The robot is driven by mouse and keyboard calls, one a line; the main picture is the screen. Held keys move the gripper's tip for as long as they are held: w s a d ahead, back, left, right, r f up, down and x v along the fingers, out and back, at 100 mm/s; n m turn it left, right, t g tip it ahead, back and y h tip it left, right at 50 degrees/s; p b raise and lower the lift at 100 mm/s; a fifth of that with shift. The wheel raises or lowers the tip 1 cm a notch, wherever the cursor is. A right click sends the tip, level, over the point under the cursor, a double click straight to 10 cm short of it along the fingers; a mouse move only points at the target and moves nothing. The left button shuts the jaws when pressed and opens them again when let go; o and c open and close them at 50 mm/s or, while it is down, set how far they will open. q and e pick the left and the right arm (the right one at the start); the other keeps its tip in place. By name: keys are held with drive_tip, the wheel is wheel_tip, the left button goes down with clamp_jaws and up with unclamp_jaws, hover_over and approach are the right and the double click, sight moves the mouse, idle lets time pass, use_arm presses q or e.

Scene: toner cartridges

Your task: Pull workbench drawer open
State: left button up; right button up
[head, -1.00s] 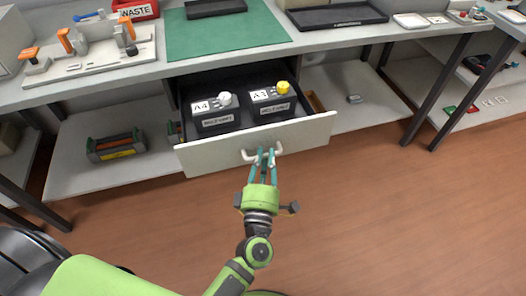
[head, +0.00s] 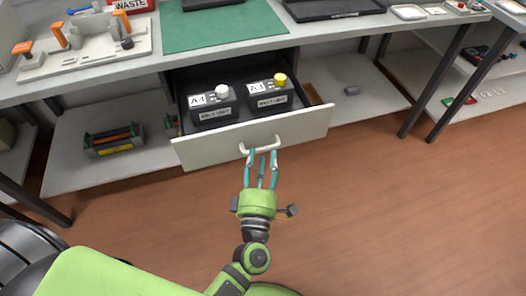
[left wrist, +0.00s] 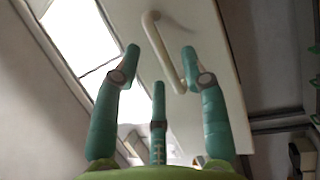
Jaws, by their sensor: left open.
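The workbench drawer (head: 205,153) stands pulled out below the bench top, with its inside showing. Its white handle (head: 261,148) is on the middle of the front panel. Inside are two dark boxes, one labelled A4 (head: 212,108) with a white knob and one labelled A3 (head: 268,97) with a yellow knob. My left gripper (head: 261,160) is open just in front of the handle, its teal fingers spread. In the left wrist view the handle (left wrist: 165,55) shows beyond the open fingers (left wrist: 160,70), with nothing held. My right gripper is not in view.
The bench top holds a green mat (head: 220,28), a black tray (head: 335,8) and a tool stand (head: 85,42). A grey cartridge-like unit (head: 113,140) lies on the lower shelf. The floor before the drawer is clear.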

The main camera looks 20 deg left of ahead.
use_arm(q)
drive_tip(key=v, duration=0.9)
drive_tip(key=shift+s, duration=0.25)
drive_tip(key=shift+d, duration=0.1)
drive_tip(key=s+d+f+m+g+h+p, duration=0.15)
drive_tip(key=f+m+g+h+p, duration=0.25)
drive_tip(key=f+m, duration=0.4)
drive_tip(key=s+d+f+m+g+h+p, duration=0.15)
drive_tip(key=f+m+g+h+p, duration=0.35)
drive_tip(key=f, duration=0.6)
drive_tip(key=s+a+f+m+g+y+p, duration=0.2)
drive_tip(key=s+a+f+m+g, duration=0.2)
drive_tip(key=s, duration=0.7)
drive_tip(key=s+a+f+m+g+y+p, duration=0.2)
drive_tip(key=s+a+f+m+g, duration=0.3)
drive_tip(key=s+a+f, duration=0.4)
drive_tip(key=s+a+y, duration=0.1)
drive_tip(key=s+a, duration=0.1)
drive_tip(key=s, duration=0.1)
drive_tip(key=shift+s+f, duration=0.25)
drive_tip(key=shift+s, duration=0.1)
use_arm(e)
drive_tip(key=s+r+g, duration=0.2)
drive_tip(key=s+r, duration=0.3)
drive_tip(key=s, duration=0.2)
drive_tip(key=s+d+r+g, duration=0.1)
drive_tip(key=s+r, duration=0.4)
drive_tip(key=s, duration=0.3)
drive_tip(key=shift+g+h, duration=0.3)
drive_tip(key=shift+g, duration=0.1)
